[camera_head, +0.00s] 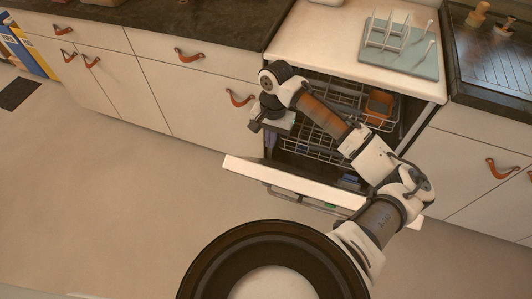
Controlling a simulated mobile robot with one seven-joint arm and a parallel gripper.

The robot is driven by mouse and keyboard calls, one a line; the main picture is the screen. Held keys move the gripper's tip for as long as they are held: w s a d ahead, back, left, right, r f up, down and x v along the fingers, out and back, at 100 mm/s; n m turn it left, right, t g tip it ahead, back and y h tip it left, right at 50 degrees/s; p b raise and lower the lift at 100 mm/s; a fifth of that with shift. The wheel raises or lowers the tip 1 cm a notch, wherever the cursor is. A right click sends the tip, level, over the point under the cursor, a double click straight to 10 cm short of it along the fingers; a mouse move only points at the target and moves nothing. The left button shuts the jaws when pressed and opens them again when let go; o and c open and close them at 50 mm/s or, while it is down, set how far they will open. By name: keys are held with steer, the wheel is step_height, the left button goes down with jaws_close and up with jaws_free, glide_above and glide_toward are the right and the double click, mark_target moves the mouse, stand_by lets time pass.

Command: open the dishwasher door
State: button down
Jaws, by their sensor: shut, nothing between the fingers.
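The dishwasher door (290,180) is tilted part-way down and outward, away from the cabinet front. Behind it the dishwasher's inside shows, with wire racks (318,142). My arm reaches across the opening from the lower right. My gripper (269,150) points down at the left side of the opening, on the inner side of the door near its left end. Its fingers are small and partly dark against the gap, and they look shut and empty. I cannot tell whether they touch the door. My arm covers part of the racks and the door's right side.
An orange item (379,106) sits in the upper rack. A tray with a white rack (400,45) stands on the white worktop above. White drawers with leather pulls (240,98) flank the dishwasher. The floor (130,200) in front and left is clear.

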steer(key=s+f, duration=0.1)
steer(key=s+a+f+p, duration=0.1)
steer(key=s+f, duration=0.1)
steer(key=shift+s+f, duration=0.15)
steer(key=shift+s, duration=0.05)
steer(key=shift+f, duration=0.1)
steer(key=shift+s+f, duration=0.1)
